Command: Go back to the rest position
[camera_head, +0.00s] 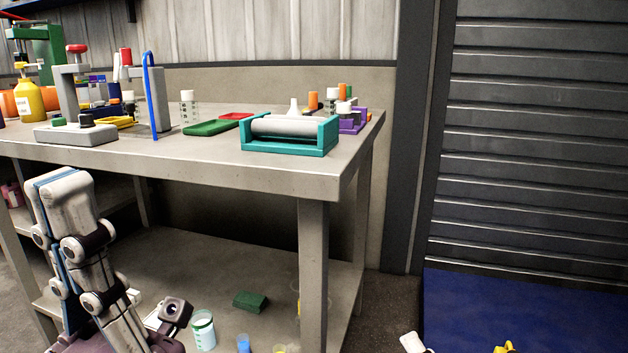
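My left gripper (52,184) is at the lower left, in front of the workbench (230,172), with its fingers pointing up. Its two pale fingers with blue pads lie against each other, and I see nothing held between them. My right gripper (458,347) shows only as two pale fingertips with yellow pads at the bottom edge, right of the bench. The tips are well apart, with nothing visible between them. The rest of that gripper is out of the picture.
On the bench stand a teal roller device (290,133), a green tray (210,127), a grey stand (75,134) and a yellow bottle (29,100). The lower shelf holds a green block (250,301) and a cup (203,331). A blue surface (560,315) lies below the shutter (540,140).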

